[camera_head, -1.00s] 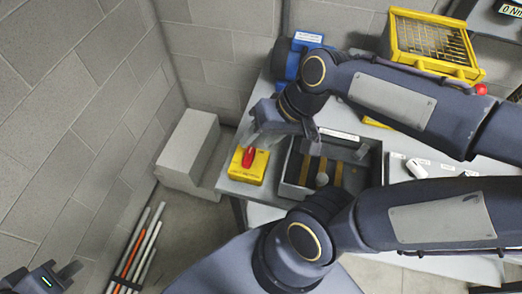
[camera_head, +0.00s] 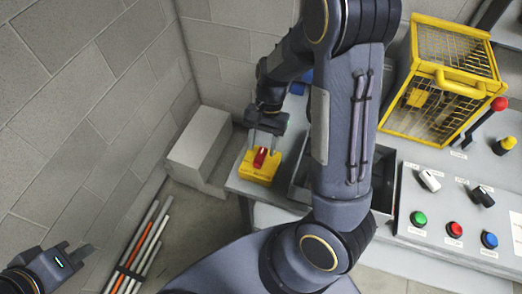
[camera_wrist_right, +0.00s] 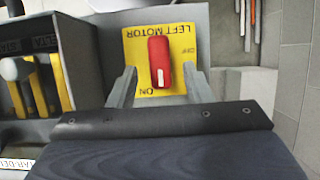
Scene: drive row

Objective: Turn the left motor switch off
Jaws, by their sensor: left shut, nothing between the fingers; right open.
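The left motor switch is a red knob (camera_wrist_right: 158,55) on a yellow plate (camera_wrist_right: 132,45) marked LEFT MOTOR, ON and OFF. The knob's white mark points to the ON side, toward my gripper. In the head view the red knob (camera_head: 260,157) and yellow plate (camera_head: 257,175) sit at the bench's left end. My right gripper (camera_wrist_right: 159,70) is open, one finger on each side of the knob, with gaps visible. In the head view it comes down over the switch (camera_head: 263,146). My left gripper (camera_head: 75,250) is shut and empty at the lower left, far from the switch.
A yellow cage (camera_head: 440,85), a red-knobbed lever (camera_head: 499,104) and a panel with coloured buttons (camera_head: 455,229) are to the right. A grey block (camera_head: 200,142) and rods (camera_head: 140,245) stand at left.

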